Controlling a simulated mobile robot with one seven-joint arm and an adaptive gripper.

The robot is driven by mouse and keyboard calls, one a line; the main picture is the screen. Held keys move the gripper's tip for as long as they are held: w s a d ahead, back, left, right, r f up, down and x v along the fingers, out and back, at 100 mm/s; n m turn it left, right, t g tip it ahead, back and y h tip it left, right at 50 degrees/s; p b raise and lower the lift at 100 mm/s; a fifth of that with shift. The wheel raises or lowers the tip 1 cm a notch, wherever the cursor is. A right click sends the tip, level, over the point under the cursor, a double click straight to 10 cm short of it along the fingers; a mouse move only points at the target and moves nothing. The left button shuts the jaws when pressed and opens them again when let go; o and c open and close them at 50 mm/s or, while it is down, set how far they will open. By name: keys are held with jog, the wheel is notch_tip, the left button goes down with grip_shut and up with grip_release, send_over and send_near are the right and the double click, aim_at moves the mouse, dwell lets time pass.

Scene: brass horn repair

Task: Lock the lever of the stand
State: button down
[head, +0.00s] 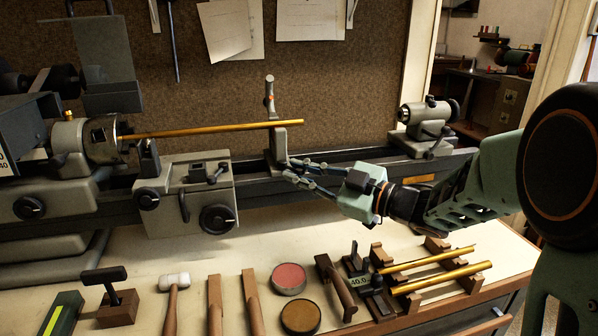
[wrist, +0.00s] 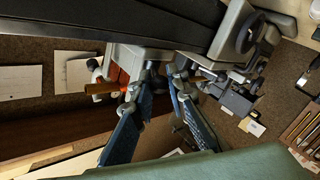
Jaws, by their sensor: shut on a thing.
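The carriage (head: 185,195) sits left of the stand and the tailstock (head: 427,125) to its right on the bed. On the bench below lie a white-headed mallet (head: 174,283), two round tins (head: 289,278) and a wooden rack (head: 400,290) with brass tubes.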

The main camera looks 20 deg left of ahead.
jog(key=c, duration=1.9)
grip_release()
jog(key=v, duration=1.2)
jog(key=shift+r, duration=0.1)
